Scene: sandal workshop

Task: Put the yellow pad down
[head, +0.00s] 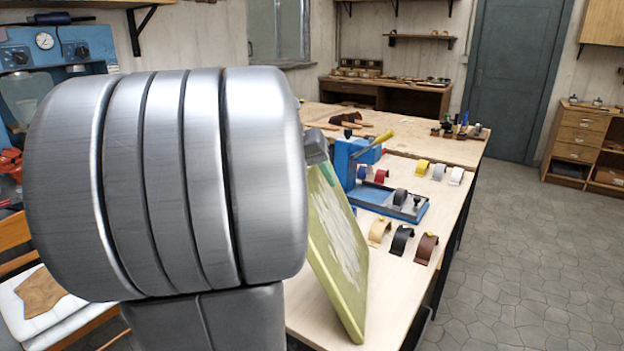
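The yellow pad (353,291) is a flat yellow-green slab with a pale, streaky patch on its face. It is steeply tilted above the left part of the workbench (308,314), just right of my big silver arm link. A small grey part of my gripper (316,148) shows at the pad's top edge. The rest of the gripper is hidden behind the arm. The pad hangs at this slant with no other support in view, so the gripper appears shut on it. Whether its lower corner touches the bench I cannot tell.
A blue press (350,160) with a yellow-handled lever stands close behind the pad. Tan, black and brown straps (402,240) lie to its right, with yellow, grey and white ones (438,171) farther back. Bare benchtop shows around the pad. The stone floor at right is clear.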

